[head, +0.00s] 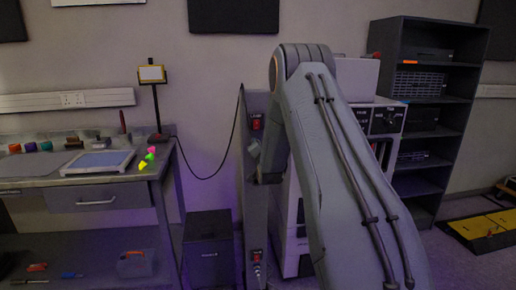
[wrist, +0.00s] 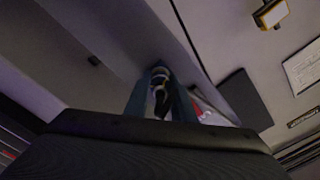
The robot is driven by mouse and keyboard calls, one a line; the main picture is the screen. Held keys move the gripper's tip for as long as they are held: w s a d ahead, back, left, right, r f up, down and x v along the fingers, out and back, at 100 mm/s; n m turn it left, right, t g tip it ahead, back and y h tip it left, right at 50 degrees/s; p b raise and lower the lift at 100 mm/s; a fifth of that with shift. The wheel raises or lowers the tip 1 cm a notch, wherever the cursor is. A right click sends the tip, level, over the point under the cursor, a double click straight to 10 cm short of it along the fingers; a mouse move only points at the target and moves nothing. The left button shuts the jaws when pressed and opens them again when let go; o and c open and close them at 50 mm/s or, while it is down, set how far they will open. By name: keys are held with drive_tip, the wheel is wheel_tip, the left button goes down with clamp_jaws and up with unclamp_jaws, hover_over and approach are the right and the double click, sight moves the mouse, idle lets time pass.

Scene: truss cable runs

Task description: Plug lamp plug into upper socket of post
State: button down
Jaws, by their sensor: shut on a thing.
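My gripper (wrist: 161,100) is shut on the lamp plug (wrist: 160,82), a small dark piece with a pale band between the two fingers in the wrist view. The grey post (head: 252,200) stands upright left of my arm in the head view. Its upper socket (head: 256,123) is a red unit near the top, and the lower socket (head: 257,255) is near its foot. My arm hides part of the post and the plug in the head view. I cannot tell whether the plug touches the socket. The yellow lamp (head: 152,74) stands on the bench; it also shows in the wrist view (wrist: 271,14).
A dark cable (head: 205,178) droops between bench and post. The bench (head: 100,198) carries a tray (head: 97,162) and small coloured pieces. A dark box (head: 208,250) stands beside the post. A white machine cabinet (head: 291,225) and dark shelves (head: 439,130) stand to the right.

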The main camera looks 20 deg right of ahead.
drive_tip(key=shift+w+r+m, duration=0.1)
drive_tip(key=shift+r+m, duration=0.1)
drive_tip(key=shift+m, duration=0.3)
drive_tip(key=c, duration=1.4)
unclamp_jaws()
drive_tip(key=shift+f, duration=0.1)
drive_tip(key=shift+c, duration=0.2)
drive_tip(key=shift+f, duration=0.1)
drive_tip(key=shift+p+v, duration=1)
drive_tip(key=shift+v, duration=1.55)
